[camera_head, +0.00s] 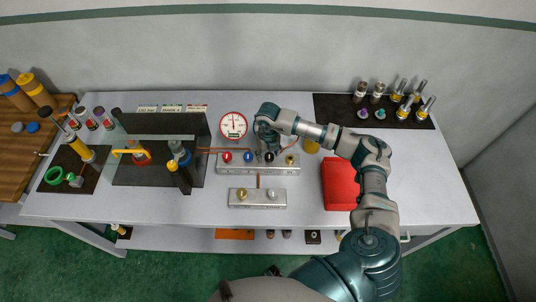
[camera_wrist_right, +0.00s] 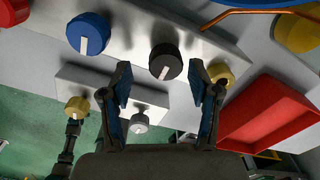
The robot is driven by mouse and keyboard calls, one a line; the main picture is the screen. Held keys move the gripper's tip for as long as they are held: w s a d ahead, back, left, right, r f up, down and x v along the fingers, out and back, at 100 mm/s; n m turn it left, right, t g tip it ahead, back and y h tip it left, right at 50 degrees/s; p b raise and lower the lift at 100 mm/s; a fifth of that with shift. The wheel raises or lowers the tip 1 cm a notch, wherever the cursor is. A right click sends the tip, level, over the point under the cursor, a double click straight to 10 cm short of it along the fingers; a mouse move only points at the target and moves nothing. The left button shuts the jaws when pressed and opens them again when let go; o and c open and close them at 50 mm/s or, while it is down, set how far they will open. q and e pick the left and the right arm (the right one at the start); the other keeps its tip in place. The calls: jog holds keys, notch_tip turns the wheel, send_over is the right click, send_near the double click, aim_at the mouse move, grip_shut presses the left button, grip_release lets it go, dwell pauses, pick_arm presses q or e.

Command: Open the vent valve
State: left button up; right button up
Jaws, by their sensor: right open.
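A long grey valve block (camera_head: 228,170) carries a red knob (camera_head: 227,157), a blue knob (camera_head: 248,157), a black knob (camera_head: 269,157) and a gold knob (camera_head: 290,160). A smaller block in front has a gold knob (camera_head: 242,194) and a silver knob (camera_head: 272,194). No readable label shows which one is the vent valve. My right gripper (camera_head: 268,142) is over the long block. In the right wrist view its open fingers (camera_wrist_right: 161,82) point at the black knob (camera_wrist_right: 165,62), which appears between the tips with its white mark showing. I cannot tell whether they touch it. My left gripper is not in view.
A round red-rimmed gauge (camera_head: 233,125) stands behind the block. A red tray (camera_head: 341,186) lies right of it, and a yellow round part (camera_head: 311,146) sits behind my right forearm. A dark panel (camera_head: 160,123) with tools stands left. The front table strip is clear.

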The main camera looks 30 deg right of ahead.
jog(key=shift+d+f, duration=0.3)
jog(key=shift+f, duration=0.2)
jog(key=shift+d+f, duration=0.15)
jog(key=shift+d, duration=0.2)
jog(key=shift+c, duration=0.5)
jog(key=c, duration=0.4)
jog(key=shift+a, duration=0.35)
jog(key=c, duration=0.6)
jog(key=shift+a, duration=0.1)
jog(key=shift+c, duration=0.2)
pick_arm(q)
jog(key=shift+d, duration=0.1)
